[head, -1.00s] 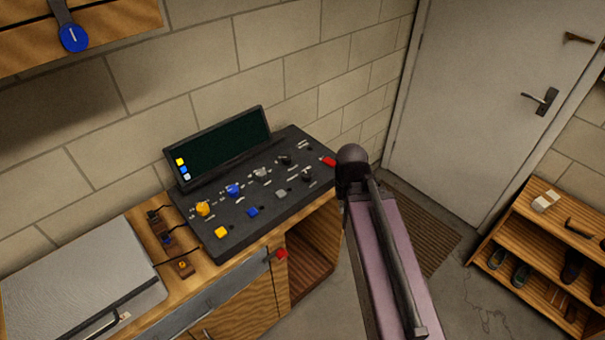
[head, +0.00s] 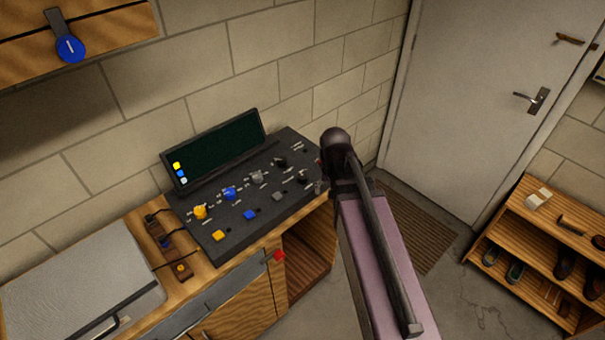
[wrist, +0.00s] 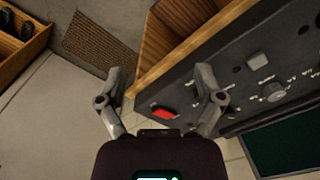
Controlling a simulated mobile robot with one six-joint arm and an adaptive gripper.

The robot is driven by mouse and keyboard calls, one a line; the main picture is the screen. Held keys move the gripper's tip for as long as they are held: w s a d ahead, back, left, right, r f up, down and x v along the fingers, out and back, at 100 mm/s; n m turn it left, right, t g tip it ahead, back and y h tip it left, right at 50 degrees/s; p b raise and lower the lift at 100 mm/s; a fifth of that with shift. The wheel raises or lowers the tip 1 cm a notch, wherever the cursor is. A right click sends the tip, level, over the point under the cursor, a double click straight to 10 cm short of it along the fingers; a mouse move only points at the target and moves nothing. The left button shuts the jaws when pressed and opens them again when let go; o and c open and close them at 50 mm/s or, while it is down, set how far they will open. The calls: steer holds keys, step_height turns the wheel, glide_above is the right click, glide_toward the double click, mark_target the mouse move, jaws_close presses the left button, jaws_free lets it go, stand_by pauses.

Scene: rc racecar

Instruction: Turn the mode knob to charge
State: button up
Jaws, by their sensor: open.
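The dark control console (head: 230,245) stands on the wooden bench, with yellow (head: 200,212), blue (head: 229,193) and grey (head: 257,177) knobs and a black knob (head: 281,162). Its labels are too small to read, so I cannot tell which is the mode knob. In the wrist view, my gripper (wrist: 159,75) is open and empty over the console's right end. A red switch (wrist: 163,113) shows between its fingers, and a grey knob (wrist: 273,92) lies to the right of them.
A dark screen (head: 215,148) stands at the console's back against the block wall. A silver case (head: 80,290) lies left on the bench. A shoe shelf (head: 520,240) and door (head: 480,110) are at right.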

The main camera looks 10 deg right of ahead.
mark_target(302, 176)
steer(key=w+a+r+m+p, duration=0.2)
steer(key=w+a, duration=0.1)
steer(key=w, duration=0.4)
steer(key=w+a+r+m+p, duration=0.1)
steer(key=w+a+r+p, duration=0.1)
steer(key=w, duration=0.6)
steer(key=shift+w+a+r+m, duration=0.15)
steer(key=shift+a+r+m, duration=0.25)
steer(key=shift+a, duration=0.35)
steer(key=shift+f, duration=0.2)
step_height(302, 176, down, 14)
steer(key=b, duration=1.3)
steer(key=shift+r+b, duration=0.25)
steer(key=shift+b, duration=0.1)
steer(key=c, duration=1.1)
